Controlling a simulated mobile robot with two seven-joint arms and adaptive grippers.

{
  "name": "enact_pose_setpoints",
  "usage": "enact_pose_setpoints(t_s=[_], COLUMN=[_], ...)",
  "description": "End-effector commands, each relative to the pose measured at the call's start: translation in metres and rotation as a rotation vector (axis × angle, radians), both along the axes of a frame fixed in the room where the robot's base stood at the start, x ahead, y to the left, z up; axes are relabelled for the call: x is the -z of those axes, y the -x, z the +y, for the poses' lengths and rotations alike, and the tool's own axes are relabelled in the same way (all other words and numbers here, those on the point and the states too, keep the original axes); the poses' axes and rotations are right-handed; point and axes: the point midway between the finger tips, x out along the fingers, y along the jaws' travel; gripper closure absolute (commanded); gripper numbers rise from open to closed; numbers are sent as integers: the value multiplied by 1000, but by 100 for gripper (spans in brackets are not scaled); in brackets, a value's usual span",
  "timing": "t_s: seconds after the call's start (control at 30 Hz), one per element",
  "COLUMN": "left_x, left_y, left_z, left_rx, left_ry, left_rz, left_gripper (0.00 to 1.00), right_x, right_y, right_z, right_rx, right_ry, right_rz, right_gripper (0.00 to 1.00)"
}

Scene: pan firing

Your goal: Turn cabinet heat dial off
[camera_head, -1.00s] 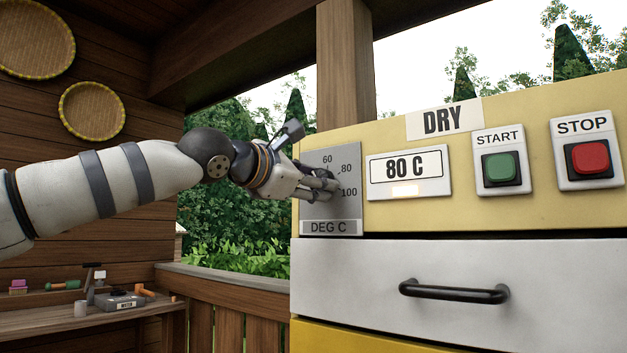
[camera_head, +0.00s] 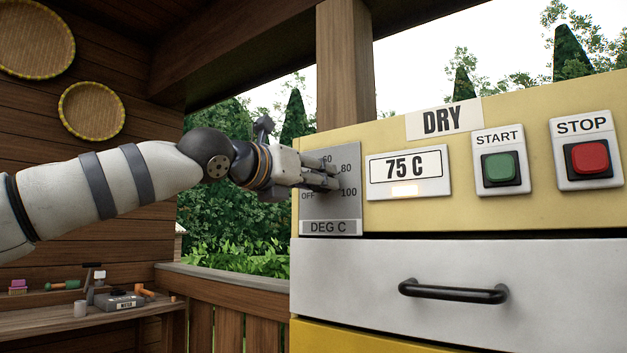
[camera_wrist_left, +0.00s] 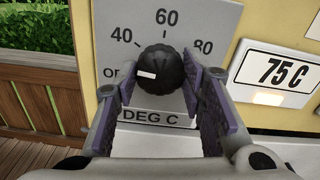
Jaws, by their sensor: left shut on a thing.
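The heat dial (camera_wrist_left: 168,68) is a black ribbed knob on a grey DEG C plate (camera_head: 330,227) at the left end of the yellow cabinet (camera_head: 520,107). In the wrist view its white mark lies on the left side, towards the partly hidden OFF label. My left gripper (camera_head: 333,174) is at the plate, its purple-padded fingers on both sides of the dial, shut on it. In the head view the fingers hide the dial. The display (camera_head: 405,168) reads 75 C. My right gripper is not in view.
Right of the display are a green START button (camera_head: 501,167) and a red STOP button (camera_head: 590,158). Below is a white drawer (camera_head: 350,285) with a black handle (camera_head: 453,292). A wooden shelf (camera_head: 120,323) with small tools stands at the lower left.

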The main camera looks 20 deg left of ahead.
Motion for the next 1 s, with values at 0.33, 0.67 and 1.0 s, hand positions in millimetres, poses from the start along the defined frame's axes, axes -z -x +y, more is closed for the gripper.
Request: enact_pose_setpoints(t_s=[0.33, 0.67, 1.0], left_x=[-2, -2, -2], left_y=[1, 1, 1], left_z=[0, 1, 1], left_rx=[0, 0, 0], left_ry=[297, 502, 596], left_rz=[103, 178, 212], left_gripper=[91, 91, 91], right_x=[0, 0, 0], right_y=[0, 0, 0], right_z=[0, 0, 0], right_rx=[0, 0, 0], right_ry=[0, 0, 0], right_rz=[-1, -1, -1], right_gripper=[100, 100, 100])
